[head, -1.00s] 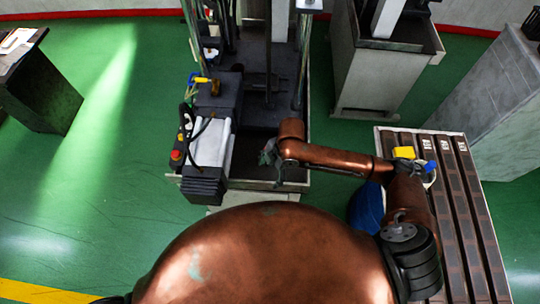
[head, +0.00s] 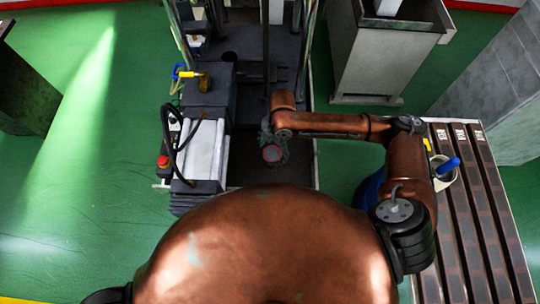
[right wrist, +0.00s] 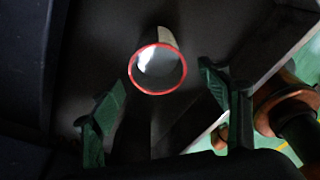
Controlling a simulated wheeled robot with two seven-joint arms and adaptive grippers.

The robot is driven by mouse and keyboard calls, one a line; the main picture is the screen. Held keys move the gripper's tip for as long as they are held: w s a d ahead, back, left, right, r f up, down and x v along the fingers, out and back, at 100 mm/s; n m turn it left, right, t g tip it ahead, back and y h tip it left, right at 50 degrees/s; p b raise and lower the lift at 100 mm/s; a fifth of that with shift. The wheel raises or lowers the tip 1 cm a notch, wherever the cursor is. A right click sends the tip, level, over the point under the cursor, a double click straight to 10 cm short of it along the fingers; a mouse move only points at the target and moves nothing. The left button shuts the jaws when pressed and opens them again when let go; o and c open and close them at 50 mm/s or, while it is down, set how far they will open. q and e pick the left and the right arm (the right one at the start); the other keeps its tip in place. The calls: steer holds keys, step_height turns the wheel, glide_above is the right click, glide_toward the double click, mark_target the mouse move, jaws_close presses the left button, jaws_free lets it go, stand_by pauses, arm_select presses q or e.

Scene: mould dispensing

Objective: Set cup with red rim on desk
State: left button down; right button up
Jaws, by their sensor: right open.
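My left gripper is not in view.
A machine block with a grey cover (head: 206,150), a red button (head: 163,161) and a black cable lies left of the cup. A slatted table (head: 490,215) at right bears a container with a blue-handled tool (head: 449,166). Metal posts rise behind the cup.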

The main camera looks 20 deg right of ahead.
mark_target(272, 158)
steer(key=f, duration=0.8)
steer(key=shift+s+a+f, duration=0.1)
steer(key=shift+a+f, duration=0.25)
steer(key=shift+c, duration=0.3)
steer(key=c, duration=1.5)
